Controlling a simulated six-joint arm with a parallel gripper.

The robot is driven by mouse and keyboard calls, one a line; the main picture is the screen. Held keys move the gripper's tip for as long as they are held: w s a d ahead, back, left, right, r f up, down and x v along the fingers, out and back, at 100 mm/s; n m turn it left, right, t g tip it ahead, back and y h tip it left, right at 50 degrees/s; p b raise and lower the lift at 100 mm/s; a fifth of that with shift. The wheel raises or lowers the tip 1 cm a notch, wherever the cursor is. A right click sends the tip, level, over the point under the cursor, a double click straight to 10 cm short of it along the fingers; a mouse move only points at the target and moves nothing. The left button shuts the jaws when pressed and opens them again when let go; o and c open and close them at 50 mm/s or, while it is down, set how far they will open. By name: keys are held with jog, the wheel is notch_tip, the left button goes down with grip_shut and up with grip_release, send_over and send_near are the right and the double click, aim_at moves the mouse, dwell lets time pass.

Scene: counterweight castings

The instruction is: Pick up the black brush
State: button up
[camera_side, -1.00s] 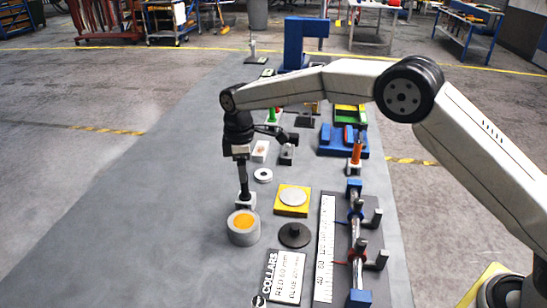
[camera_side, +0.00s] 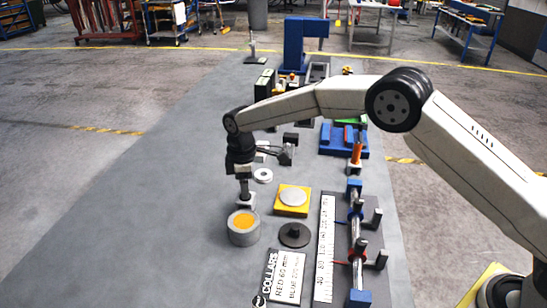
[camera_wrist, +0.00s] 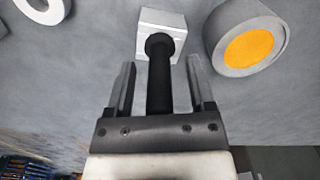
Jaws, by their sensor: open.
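The black brush stands upright on the grey table, its black handle (camera_wrist: 160,80) rising from a pale block-shaped base (camera_wrist: 162,22). In the side view its pale base (camera_side: 246,200) shows just under my gripper (camera_side: 243,176), and most of the handle is hidden by the gripper. My gripper (camera_wrist: 160,65) is open in the wrist view. The handle stands between its two fingers, with a visible gap on each side. The fingers reach along the handle but stop short of the base.
A grey cup with an orange top (camera_side: 243,228) stands close in front of the brush. A white ring (camera_side: 263,176), a yellow block with a silver disc (camera_side: 293,200) and a black knobbed disc (camera_side: 295,235) lie nearby. The table's left side (camera_side: 130,230) is clear.

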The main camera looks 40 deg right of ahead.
grip_shut()
jog(key=shift+r, duration=0.2)
jog(key=shift+r, duration=0.55)
jog(key=s+d+r, duration=0.3)
jog(key=s+r, duration=0.8)
jog(key=s, duration=0.2)
jog(key=shift+s+d+r, duration=0.25)
